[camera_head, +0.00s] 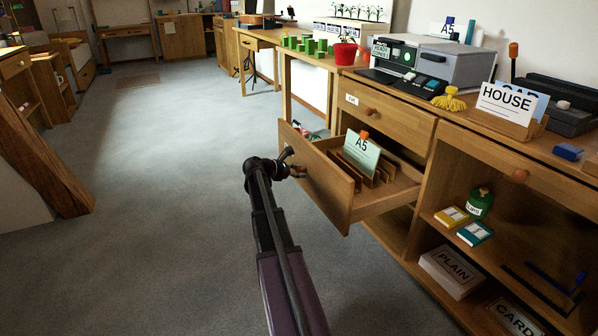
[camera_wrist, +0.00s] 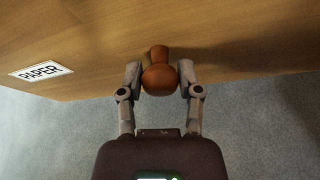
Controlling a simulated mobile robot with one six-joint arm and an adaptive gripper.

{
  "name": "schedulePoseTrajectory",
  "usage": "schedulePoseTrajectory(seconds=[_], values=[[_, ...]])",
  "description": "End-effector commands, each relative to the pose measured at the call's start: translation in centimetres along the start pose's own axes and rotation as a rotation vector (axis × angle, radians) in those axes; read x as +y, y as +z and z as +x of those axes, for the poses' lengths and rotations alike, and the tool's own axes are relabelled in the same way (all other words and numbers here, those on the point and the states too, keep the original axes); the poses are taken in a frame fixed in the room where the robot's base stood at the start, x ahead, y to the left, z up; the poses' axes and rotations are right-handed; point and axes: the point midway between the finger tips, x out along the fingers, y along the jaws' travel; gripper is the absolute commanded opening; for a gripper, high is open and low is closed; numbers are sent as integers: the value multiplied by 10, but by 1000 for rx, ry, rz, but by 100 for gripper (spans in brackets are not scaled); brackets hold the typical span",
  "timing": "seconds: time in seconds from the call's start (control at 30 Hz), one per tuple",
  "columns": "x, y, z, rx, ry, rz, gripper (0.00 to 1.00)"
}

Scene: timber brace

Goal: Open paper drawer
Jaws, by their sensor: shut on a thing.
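The paper drawer (camera_head: 335,190) is pulled well out of the wooden cabinet. Inside stand wooden dividers and a light green card marked A5 (camera_head: 361,154). Its front (camera_wrist: 215,35) fills the top of the wrist view, with a PAPER label (camera_wrist: 41,71) at the left. A round orange-brown knob (camera_wrist: 159,77) sticks out from that front. My gripper (camera_wrist: 160,80) is shut on the knob, one finger on each side of it. In the head view my gripper (camera_head: 290,168) is at the outer face of the drawer, and the knob is mostly hidden there.
A closed drawer (camera_head: 390,116) sits just above the open one. The countertop holds a grey machine (camera_head: 432,60), a red pot (camera_head: 345,53) and a HOUSE card (camera_head: 505,103). Open shelves at right hold a green canister (camera_head: 479,204) and a PLAIN box (camera_head: 452,271). Grey floor (camera_head: 170,200) at left is clear.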

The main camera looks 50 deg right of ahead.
Motion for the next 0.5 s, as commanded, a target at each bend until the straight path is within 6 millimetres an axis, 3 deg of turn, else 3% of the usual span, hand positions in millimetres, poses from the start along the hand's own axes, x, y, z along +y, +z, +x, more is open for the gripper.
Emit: schedulePoseTrajectory(seconds=[0.37,0.4,0.5], values=[[-3,6,12,-3,-12,7,0],[-3,6,12,-4,-13,7,55],[-4,7,14,-4,-14,7,81]])
